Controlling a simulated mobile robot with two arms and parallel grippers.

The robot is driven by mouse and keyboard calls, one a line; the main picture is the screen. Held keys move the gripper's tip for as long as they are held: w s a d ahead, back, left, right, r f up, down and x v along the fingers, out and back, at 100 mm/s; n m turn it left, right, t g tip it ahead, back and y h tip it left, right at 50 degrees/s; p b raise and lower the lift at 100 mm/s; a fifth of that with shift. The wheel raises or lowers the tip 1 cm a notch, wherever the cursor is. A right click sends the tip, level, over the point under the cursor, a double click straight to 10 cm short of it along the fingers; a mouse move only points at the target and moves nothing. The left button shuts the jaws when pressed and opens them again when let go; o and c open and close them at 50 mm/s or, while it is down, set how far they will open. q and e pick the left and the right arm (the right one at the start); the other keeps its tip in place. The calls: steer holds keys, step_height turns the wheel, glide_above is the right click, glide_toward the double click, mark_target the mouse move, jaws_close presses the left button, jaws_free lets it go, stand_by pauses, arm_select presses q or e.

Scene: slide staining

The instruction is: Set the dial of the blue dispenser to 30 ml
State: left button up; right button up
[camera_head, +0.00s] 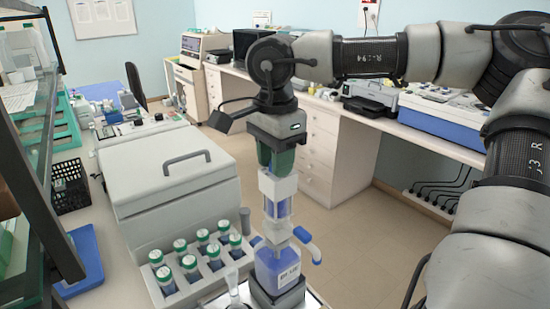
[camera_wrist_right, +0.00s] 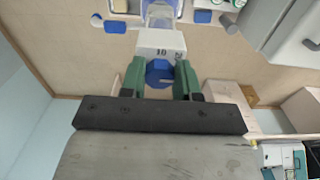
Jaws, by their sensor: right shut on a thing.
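The blue dispenser (camera_head: 277,200) stands upright on a bottle of blue liquid (camera_head: 277,270) at the bottom middle of the head view. Its white head block (camera_wrist_right: 161,43) shows in the wrist view, with small dark numbers that look like 10 and possibly 20. The blue dial (camera_wrist_right: 159,72) is on the block's near face. My right gripper (camera_head: 277,160) comes down from above to the top of the dispenser. Its green fingers (camera_wrist_right: 160,82) are shut on the dial, one on each side. The dial's exact setting cannot be read. My left gripper is out of view.
A rack (camera_head: 196,272) of several green-and-white-capped tubes stands left of the dispenser. A large grey lidded box (camera_head: 165,185) is behind it. A blue tray (camera_head: 84,262) and shelving are at the left. Open floor (camera_head: 360,235) lies to the right.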

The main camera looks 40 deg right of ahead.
stand_by(0.4)
steer(key=o, duration=0.9)
steer(key=shift+r, duration=0.1)
step_height(320, 180, up, 11)
steer(key=shift+f+b, duration=0.15)
steer(key=shift+b, duration=0.35)
